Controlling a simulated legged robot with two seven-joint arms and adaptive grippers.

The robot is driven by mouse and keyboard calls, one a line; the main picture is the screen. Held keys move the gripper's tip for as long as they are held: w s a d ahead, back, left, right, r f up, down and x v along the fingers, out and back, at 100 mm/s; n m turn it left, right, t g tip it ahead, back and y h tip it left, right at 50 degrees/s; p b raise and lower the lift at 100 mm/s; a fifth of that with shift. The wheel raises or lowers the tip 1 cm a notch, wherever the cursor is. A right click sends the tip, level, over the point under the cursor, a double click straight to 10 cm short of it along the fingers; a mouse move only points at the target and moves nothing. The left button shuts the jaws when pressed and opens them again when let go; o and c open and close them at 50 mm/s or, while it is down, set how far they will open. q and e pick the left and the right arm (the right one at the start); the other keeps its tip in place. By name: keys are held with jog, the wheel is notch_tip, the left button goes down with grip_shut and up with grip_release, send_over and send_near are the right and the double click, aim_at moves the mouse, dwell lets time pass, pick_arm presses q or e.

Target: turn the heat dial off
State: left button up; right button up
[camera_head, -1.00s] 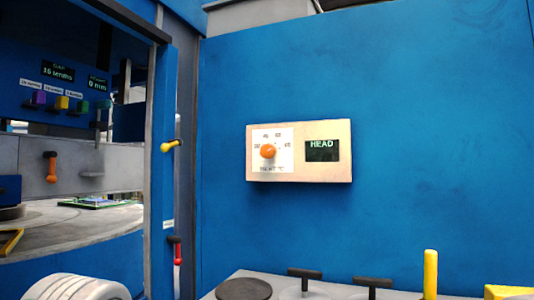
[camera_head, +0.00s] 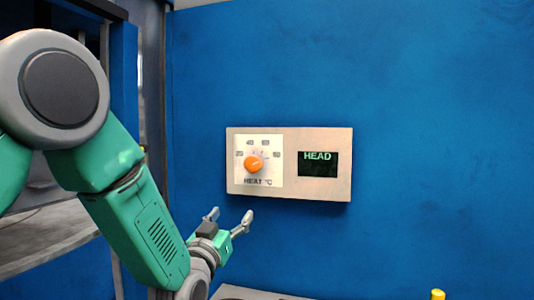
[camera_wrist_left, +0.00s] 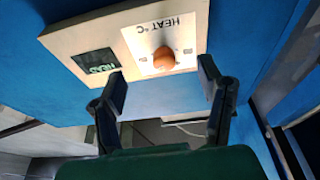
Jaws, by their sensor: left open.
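The heat dial (camera_head: 254,164) is an orange knob on a white plate marked HEAT °C, on the left part of a beige panel (camera_head: 290,192) on the blue wall. It also shows in the left wrist view (camera_wrist_left: 164,58), with the panel upside down. A dark display (camera_head: 318,165) beside it reads HEAD in green. My left gripper (camera_head: 229,217) is open and empty, below the panel and apart from the dial. In the left wrist view its two fingers (camera_wrist_left: 162,86) stand apart, with the dial beyond the gap between them. My right gripper is out of view.
The blue wall (camera_head: 440,130) around the panel is flat and clear. A yellow post (camera_head: 438,294) shows at the bottom right. A grey ledge (camera_head: 250,293) lies below my left gripper. A blue frame post stands at the left, partly behind my left arm.

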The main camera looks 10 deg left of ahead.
pick_arm(q)
jog(key=t, duration=0.1)
send_near(252, 166)
jog(key=v, duration=0.3)
jog(key=p+x, duration=0.3)
jog(key=x, duration=0.9)
jog(key=shift+w+r, duration=0.1)
jog(key=shift+w, duration=0.25)
jog(key=shift+w+r+p, duration=0.15)
jog(key=shift+w+p, duration=0.15)
jog(key=shift+w, duration=0.3)
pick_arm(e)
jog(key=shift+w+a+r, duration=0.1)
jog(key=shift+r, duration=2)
pick_arm(q)
jog(key=c, duration=1.2)
